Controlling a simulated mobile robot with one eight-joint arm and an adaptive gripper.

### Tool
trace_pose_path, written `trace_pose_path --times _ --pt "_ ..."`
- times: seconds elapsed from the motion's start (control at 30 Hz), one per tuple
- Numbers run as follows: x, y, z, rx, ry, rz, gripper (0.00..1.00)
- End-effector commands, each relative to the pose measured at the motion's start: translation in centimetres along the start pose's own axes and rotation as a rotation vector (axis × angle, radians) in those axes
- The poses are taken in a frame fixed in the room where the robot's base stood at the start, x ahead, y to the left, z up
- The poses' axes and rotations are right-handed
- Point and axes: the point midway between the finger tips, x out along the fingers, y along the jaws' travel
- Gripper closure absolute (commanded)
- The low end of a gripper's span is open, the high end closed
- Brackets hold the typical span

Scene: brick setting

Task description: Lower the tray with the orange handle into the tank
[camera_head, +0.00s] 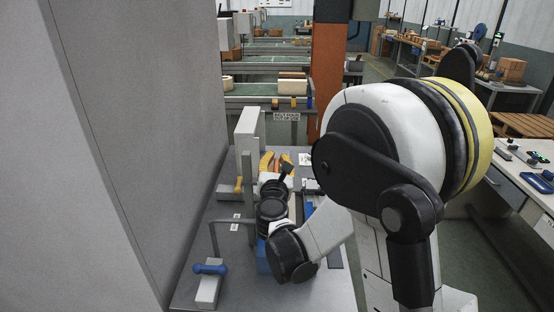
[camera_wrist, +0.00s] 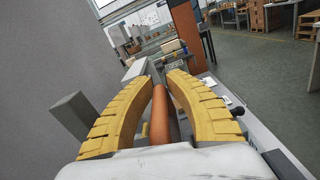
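An orange handle (camera_wrist: 160,118) lies between the two yellow fingers of my gripper (camera_wrist: 161,80) in the wrist view. The fingers stand apart, with dark gaps beside the orange bars, and I see no clear grip. The tray below the handle is hidden by my gripper and arm. I cannot make out the tank; a blue part (camera_head: 262,258) shows partly behind my arm.
The grey bench (camera_head: 235,212) stands against a tall grey wall (camera_head: 120,130) on the left. A blue-handled block (camera_head: 208,284) is at its near left. A grey upright box (camera_head: 249,132) rises behind. An orange pillar (camera_head: 327,75) and other benches stand beyond.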

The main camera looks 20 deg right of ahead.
Motion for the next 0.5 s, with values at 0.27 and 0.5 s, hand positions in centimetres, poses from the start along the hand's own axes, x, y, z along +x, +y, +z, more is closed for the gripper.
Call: trace_pose_path --times 0.27,0.5 --pt "0.0 0.0 -0.2 0.0 0.0 0.001 1.0" --pt "-0.1 -0.6 -3.5 0.0 0.001 0.001 1.0"
